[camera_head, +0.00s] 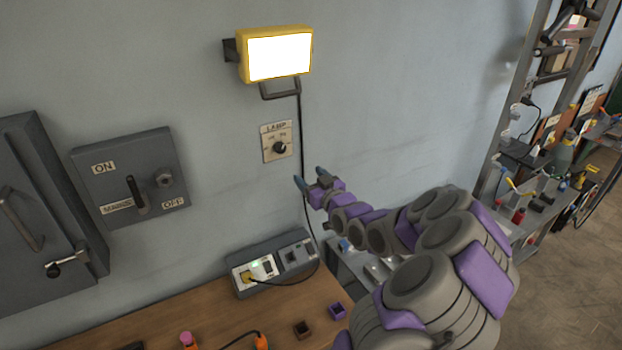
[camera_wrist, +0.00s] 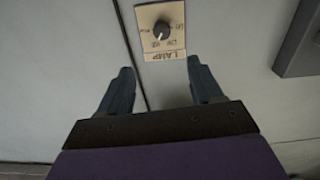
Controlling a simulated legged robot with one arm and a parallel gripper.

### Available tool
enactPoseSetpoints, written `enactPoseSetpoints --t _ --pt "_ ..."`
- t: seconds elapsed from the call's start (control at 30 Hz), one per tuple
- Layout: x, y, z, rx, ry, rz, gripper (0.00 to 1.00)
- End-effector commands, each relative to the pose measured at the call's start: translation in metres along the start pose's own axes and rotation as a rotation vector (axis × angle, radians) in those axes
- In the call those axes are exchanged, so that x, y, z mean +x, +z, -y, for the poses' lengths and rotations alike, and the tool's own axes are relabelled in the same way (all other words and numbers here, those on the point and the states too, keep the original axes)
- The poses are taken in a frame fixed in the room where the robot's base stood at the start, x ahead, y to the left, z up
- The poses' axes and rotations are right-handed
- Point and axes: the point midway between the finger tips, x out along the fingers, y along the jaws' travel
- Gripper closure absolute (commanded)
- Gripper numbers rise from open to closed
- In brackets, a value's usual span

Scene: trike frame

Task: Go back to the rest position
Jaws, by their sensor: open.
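My gripper (camera_head: 308,179) is open and empty at the end of my grey and purple arm. It is in front of the wall, a little below and right of the lamp switch plate (camera_head: 277,141). In the wrist view the two dark fingers of my gripper (camera_wrist: 160,88) are spread apart with nothing between them. The switch plate with its black round knob (camera_wrist: 162,30) lies beyond the fingertips, apart from them. The yellow lamp (camera_head: 278,54) on the wall above is lit bright white.
A grey ON/OFF lever box (camera_head: 131,178) and a dark cabinet (camera_head: 40,210) are on the wall at left. A socket box (camera_head: 276,264) with a plugged cable sits on the wooden bench (camera_head: 215,325) below. Shelves with tools (camera_head: 545,190) stand at right. Open floor (camera_head: 570,290) shows at lower right.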

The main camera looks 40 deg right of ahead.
Motion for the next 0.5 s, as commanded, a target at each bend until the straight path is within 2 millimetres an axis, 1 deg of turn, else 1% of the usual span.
enactPoseSetpoints --t 0.27,0.37,0.47,0.5 --pt "0.000 0.000 0.000 0.000 0.000 0.000 0.35" --pt "0.001 0.001 0.005 -0.001 -0.008 0.012 0.35" --pt "0.006 0.004 0.028 -0.005 -0.041 0.068 0.35" --pt "0.007 0.008 0.043 -0.009 -0.062 0.112 0.35"
